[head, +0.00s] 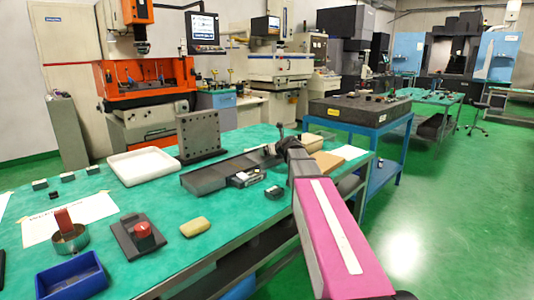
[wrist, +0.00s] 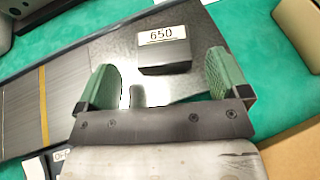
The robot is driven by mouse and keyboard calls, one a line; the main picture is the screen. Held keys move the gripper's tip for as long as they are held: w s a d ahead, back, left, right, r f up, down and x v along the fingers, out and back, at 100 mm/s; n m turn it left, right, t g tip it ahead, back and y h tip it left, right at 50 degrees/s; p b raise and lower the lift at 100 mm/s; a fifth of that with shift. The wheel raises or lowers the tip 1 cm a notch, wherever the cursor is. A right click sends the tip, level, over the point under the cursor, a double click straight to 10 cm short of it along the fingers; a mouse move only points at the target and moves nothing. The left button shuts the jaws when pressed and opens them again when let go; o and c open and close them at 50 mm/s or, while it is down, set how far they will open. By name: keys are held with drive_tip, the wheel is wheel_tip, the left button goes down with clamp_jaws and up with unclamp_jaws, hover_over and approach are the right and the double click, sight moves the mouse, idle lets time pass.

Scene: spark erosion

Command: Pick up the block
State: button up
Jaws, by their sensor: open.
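The block (wrist: 165,67) is a small dark block with a white label reading "650" on its top edge. In the wrist view it sits on a grey metal surface (wrist: 118,47), ahead of my gripper and between the lines of its fingers. My gripper (wrist: 159,65) is open, with two green ribbed fingers, and nothing is held between them. In the head view my gripper (head: 275,148) is low over the right end of the long grey tray (head: 210,180) on the green bench. I cannot make out the block there; my arm and gripper may hide it.
The bench (head: 235,225) also holds a white tray (head: 143,167), a dark upright perforated plate (head: 199,136), a blue bin (head: 72,278), a yellowish bar (head: 195,227) and a small dark block (head: 273,192). Brown cardboard (wrist: 292,155) lies close by my gripper. Front bench space is partly clear.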

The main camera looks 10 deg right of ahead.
drive_tip(key=x, duration=0.3)
drive_tip(key=shift+w, duration=0.3)
drive_tip(key=c, duration=1.5)
drive_tip(key=shift+o, duration=0.2)
drive_tip(key=shift+r, duration=0.2)
